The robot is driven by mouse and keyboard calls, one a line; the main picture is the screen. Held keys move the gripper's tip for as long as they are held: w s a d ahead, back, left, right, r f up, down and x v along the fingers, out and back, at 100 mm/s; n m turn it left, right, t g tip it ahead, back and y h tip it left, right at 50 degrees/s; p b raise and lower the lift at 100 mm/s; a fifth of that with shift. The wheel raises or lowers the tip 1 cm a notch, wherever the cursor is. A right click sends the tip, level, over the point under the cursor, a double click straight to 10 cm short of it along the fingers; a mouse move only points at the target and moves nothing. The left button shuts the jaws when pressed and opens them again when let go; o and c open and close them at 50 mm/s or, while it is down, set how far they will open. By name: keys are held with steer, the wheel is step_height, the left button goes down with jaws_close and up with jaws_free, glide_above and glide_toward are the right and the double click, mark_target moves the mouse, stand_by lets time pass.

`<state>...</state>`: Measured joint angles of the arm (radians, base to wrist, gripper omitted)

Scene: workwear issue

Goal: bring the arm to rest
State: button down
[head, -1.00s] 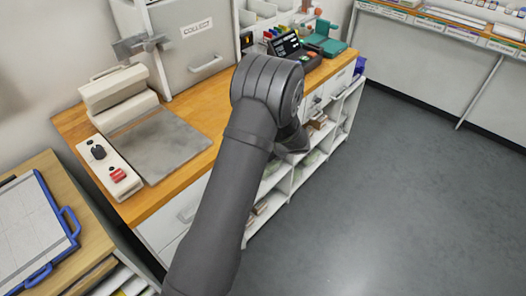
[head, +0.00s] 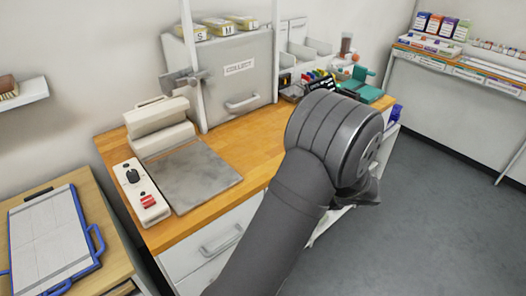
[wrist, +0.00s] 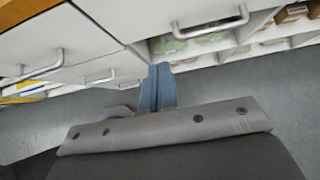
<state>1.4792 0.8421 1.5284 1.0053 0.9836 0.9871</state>
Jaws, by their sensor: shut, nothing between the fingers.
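My arm (head: 285,235) reaches up from the bottom of the head view, its large dark joint in front of the wooden counter's right part. My gripper shows in the wrist view (wrist: 158,88) as two blue-grey fingers side by side, shut with nothing between them. It is in front of the white drawers and open shelves, over the grey floor. In the head view the fingers are hidden behind my arm.
The wooden counter (head: 258,142) bears a heat press (head: 160,128), a grey COLLECT cabinet (head: 236,78) and a teal device (head: 362,88). White drawers (wrist: 55,40) are close to the gripper. The floor at right is clear.

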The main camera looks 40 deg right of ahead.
steer(key=w+r+x, duration=0.2)
steer(key=x, duration=1.1)
steer(key=shift+s, duration=0.1)
